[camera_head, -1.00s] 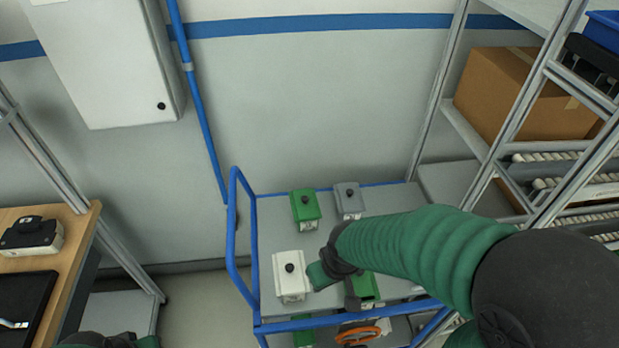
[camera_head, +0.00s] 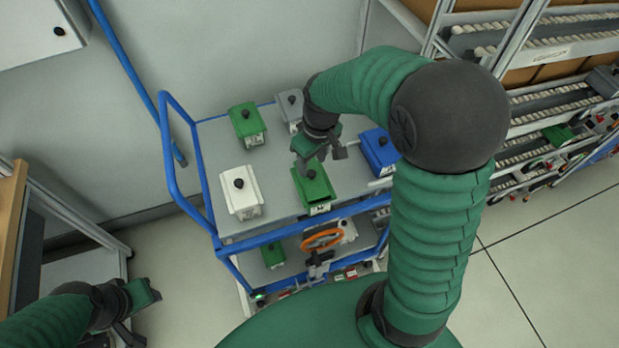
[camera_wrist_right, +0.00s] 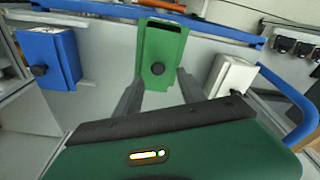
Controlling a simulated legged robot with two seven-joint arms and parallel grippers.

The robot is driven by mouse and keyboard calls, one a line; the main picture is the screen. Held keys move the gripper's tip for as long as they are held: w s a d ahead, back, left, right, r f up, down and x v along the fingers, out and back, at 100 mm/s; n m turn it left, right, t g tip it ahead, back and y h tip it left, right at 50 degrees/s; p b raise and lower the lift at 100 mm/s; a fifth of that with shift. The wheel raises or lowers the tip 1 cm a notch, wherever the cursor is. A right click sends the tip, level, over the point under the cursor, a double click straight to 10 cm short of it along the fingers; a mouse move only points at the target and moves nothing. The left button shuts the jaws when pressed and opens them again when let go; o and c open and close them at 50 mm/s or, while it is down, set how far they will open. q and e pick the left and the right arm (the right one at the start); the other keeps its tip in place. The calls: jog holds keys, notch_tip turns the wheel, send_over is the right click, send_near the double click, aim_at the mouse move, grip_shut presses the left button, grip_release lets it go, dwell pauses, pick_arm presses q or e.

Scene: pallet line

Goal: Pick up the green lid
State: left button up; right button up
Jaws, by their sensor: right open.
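A green lid (camera_head: 313,182) with a black knob sits on a box at the front middle of the cart top. A second green lid (camera_head: 246,118) sits at the cart's back left. My right gripper (camera_head: 319,160) is open and empty, just above and behind the front green lid. In the right wrist view, that green lid (camera_wrist_right: 163,45) and its knob lie ahead, between the directions of the two open fingers (camera_wrist_right: 158,86), apart from them. My left gripper (camera_head: 142,304) is low at the left, away from the cart; its jaw opening is unclear.
A white-lidded box (camera_head: 241,190), a grey one (camera_head: 290,105) and a blue one (camera_head: 378,150) stand around on the cart top (camera_head: 278,165). A blue handle rail (camera_head: 170,165) rises at the cart's left. An orange ring (camera_head: 322,240) is on the lower shelf. Roller racks stand at right.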

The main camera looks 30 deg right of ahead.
aim_at(312, 173)
jog(key=f, duration=0.2)
jog(key=d+f, duration=0.1)
jog(key=f, duration=0.2)
jog(key=shift+w, duration=0.2)
jog(key=shift+w+f, duration=0.15)
jog(key=shift+a, duration=0.4)
jog(key=shift+a+r, duration=0.25)
jog(key=c, duration=0.5)
jog(key=shift+d, duration=0.15)
jog(key=c, duration=0.5)
jog(key=shift+d+f, duration=0.1)
jog(key=shift+d, duration=0.1)
grip_shut()
